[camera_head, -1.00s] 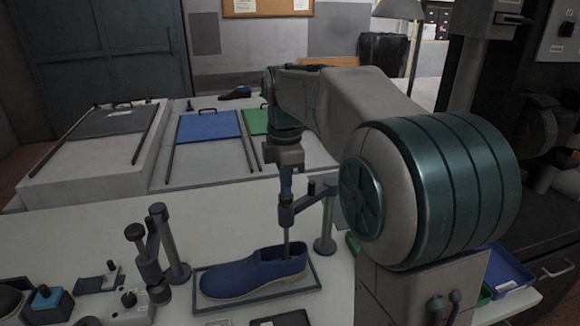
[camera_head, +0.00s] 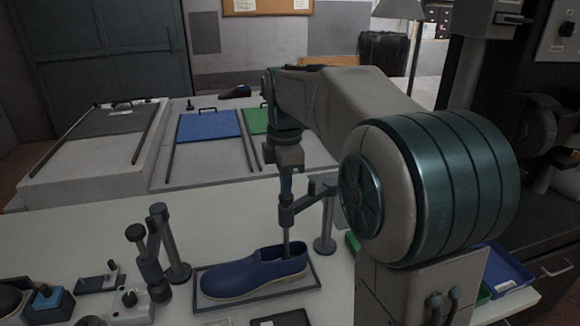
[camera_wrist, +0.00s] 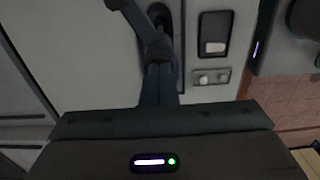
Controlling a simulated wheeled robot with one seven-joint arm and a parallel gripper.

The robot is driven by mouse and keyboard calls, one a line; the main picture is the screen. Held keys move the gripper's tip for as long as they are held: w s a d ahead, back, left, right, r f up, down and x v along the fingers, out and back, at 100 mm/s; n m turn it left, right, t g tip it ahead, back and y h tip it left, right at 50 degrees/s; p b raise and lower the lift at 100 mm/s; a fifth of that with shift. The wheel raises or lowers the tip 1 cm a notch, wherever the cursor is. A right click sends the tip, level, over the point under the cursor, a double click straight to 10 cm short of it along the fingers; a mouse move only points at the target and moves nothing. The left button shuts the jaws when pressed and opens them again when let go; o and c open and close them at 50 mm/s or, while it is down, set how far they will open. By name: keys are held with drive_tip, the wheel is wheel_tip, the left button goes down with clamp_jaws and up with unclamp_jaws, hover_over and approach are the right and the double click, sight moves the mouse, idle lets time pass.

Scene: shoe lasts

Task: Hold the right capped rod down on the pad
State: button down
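The right capped rod (camera_head: 287,235) stands upright at the end of a side arm on a grey post (camera_head: 325,225). It runs down into the opening of a blue shoe (camera_head: 245,275), which rests on a dark-edged flat base (camera_head: 306,287). The rod's lower end is hidden inside the shoe, and I cannot make out the pad there. My gripper (camera_head: 286,195) points straight down at the top of the rod and appears to touch it. In the wrist view, my gripper's fingers (camera_wrist: 160,68) are together, over the side arm (camera_wrist: 135,18).
The left capped rod (camera_head: 149,268) hangs from another post (camera_head: 168,240) left of the shoe. Small fixtures (camera_head: 100,280) crowd the left table edge. Blue (camera_head: 208,125) and green (camera_head: 256,120) panels lie behind. A blue bin (camera_head: 508,270) stands at right.

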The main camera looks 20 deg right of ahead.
drive_tip(key=shift+f, duration=0.2)
wheel_tip(320, 180, up, 10)
drive_tip(key=p, duration=0.8)
drive_tip(key=shift+f+p, duration=0.15)
drive_tip(key=shift+p, duration=0.15)
drive_tip(key=shift+s, duration=0.1)
drive_tip(key=s+f+m+t, duration=0.1)
drive_tip(key=s+f+m, duration=0.2)
drive_tip(key=s+m, duration=0.3)
drive_tip(key=s+f+m+t, duration=0.1)
drive_tip(key=s+f+m, duration=0.2)
drive_tip(key=s+m, duration=0.3)
drive_tip(key=s+d+f+m+t+b, duration=0.1)
drive_tip(key=s+f+m, duration=0.2)
drive_tip(key=s+m, duration=0.3)
drive_tip(key=shift+s+f+t, duration=0.35)
drive_tip(key=shift+s+t, duration=0.05)
drive_tip(key=shift+s, duration=0.7)
